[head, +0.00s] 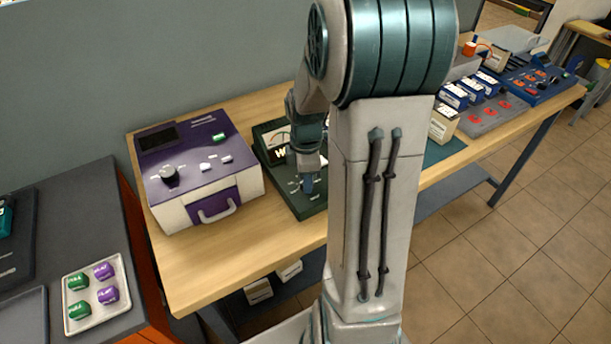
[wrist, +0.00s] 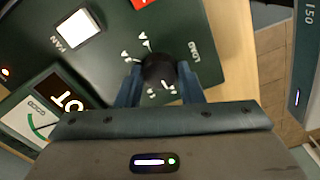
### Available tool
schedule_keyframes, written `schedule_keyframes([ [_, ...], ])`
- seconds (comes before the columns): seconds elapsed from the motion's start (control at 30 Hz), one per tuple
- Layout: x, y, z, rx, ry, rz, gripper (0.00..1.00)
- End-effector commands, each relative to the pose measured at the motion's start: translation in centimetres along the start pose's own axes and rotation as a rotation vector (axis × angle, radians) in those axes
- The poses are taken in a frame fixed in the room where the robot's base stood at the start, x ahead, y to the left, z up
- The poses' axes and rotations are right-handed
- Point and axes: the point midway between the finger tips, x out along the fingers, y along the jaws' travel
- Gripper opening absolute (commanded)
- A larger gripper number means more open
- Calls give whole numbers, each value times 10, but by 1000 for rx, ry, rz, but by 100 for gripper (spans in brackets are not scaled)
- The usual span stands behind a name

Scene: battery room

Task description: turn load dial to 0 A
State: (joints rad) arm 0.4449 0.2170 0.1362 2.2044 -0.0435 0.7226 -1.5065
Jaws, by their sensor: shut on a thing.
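The load dial is a black knob (wrist: 158,70) on the dark green tester panel (wrist: 190,25), with white markings around it and the word LOAD beside it in the wrist view. My gripper (wrist: 160,86) has its two blue fingers on either side of the knob, shut on it. The marking at which the knob points cannot be read. In the head view my gripper (head: 308,186) reaches down onto the front of the green tester (head: 312,210), and the knob is hidden there.
The tester's meter (wrist: 28,122) and a lit white button (wrist: 75,29) are near the gripper. A purple and white machine (head: 205,168) stands close on the left. Blue batteries (head: 455,95) sit farther right. Bare wooden table (head: 190,265) lies in front.

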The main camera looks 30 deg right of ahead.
Motion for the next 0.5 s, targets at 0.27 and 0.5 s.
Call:
schedule_keyframes([
  [0.27,-1,1,0,-2,-1,3,56],
  [0.5,0,0,0,0,-1,1,56],
])
